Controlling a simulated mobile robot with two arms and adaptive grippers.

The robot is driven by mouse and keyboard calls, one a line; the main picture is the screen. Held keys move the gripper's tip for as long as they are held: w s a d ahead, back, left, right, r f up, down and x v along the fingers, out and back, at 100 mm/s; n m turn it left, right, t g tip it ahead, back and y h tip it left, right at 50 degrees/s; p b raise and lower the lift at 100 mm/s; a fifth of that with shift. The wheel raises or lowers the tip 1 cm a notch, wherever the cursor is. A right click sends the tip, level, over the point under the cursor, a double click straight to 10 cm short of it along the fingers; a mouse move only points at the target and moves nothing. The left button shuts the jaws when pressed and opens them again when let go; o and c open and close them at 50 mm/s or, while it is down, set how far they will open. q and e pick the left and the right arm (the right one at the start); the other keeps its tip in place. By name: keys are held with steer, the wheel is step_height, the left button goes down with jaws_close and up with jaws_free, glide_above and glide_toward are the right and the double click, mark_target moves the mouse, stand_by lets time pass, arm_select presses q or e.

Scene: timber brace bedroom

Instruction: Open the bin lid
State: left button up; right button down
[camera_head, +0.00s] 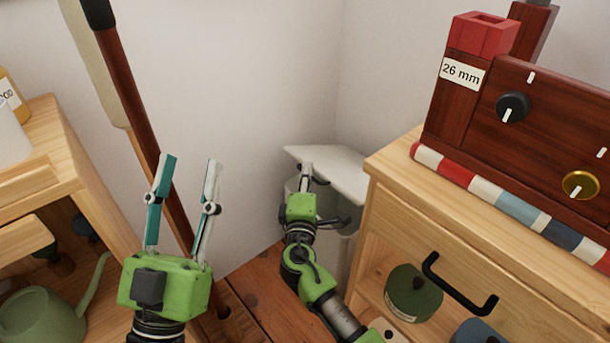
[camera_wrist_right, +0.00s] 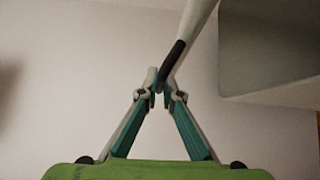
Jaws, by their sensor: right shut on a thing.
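The pale bin (camera_head: 346,252) stands in the wall corner beside the cabinet, mostly hidden behind my right arm. Its white lid (camera_head: 340,172) shows as a flat panel above the bin body; how far it is raised is hard to tell. My right gripper (camera_head: 306,168) is at the lid's left side. In the right wrist view, my right gripper (camera_wrist_right: 160,88) has its fingertips closed on the end of a pale, dark-edged bar (camera_wrist_right: 190,38), apparently the lid's handle or edge. My left gripper (camera_head: 189,162) is open and empty, fingers up, away from the bin.
A wooden cabinet (camera_head: 400,215) with a black drawer handle (camera_head: 455,290) stands close to the bin's right. A dark wooden device (camera_head: 540,120) sits on it. A wooden table (camera_head: 40,180) and a green watering can (camera_head: 45,315) are at left. A long-handled tool (camera_head: 135,85) leans behind my left gripper.

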arm_select(q)
steer(key=w+a+f+g+y+p, duration=0.1)
steer(key=w+f+g+y+p, duration=0.25)
steer(key=f+g, duration=0.95)
steer(key=s+a+f+g+y+p, duration=0.1)
steer(key=s+a+f+g, duration=0.1)
steer(key=s+f, duration=0.4)
steer(key=s+a+f+g+y+p, duration=0.1)
steer(key=s+f, duration=0.4)
steer(key=f, duration=0.5)
steer(key=shift+s+a+f+n+g+p, duration=0.4)
steer(key=shift+a+g+p, duration=0.1)
steer(key=shift+a+g, duration=0.45)
arm_select(e)
steer(key=shift+m+g, duration=0.4)
steer(key=shift+m, duration=0.1)
steer(key=r, duration=0.1)
steer(key=w+d+r, duration=0.1)
steer(key=r, duration=0.1)
steer(key=d+r, duration=0.1)
steer(key=r, duration=0.1)
steer(key=shift+w+d+r, duration=0.15)
steer(key=shift+w, duration=0.25)
steer(key=c, duration=2.2)
jaws_free()
arm_select(q)
steer(key=shift+a+r, duration=0.1)
